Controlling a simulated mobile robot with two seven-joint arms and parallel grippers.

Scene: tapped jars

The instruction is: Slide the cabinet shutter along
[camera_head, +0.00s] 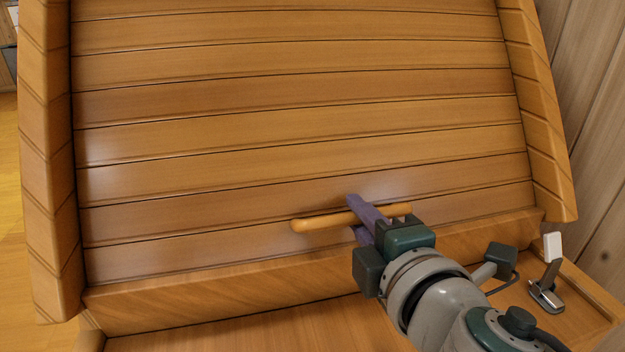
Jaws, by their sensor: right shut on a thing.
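The cabinet shutter (290,120) is a wide curtain of orange-brown wooden slats between two wooden side frames. A rounded wooden bar handle (318,223) is fixed low on it, right of the middle. My right gripper (362,213) reaches in from the lower right, and its purple fingers are shut on the handle. The fingers hide the middle part of the bar. The shutter's lower edge is near the thick wooden bottom rail (200,290). My left gripper is not in view.
A small metal stand with a white upright tab (552,247) is on the wooden ledge to the right of my arm. The left side frame (45,170) and right side frame (530,100) bound the shutter. A plank wall is close on the right.

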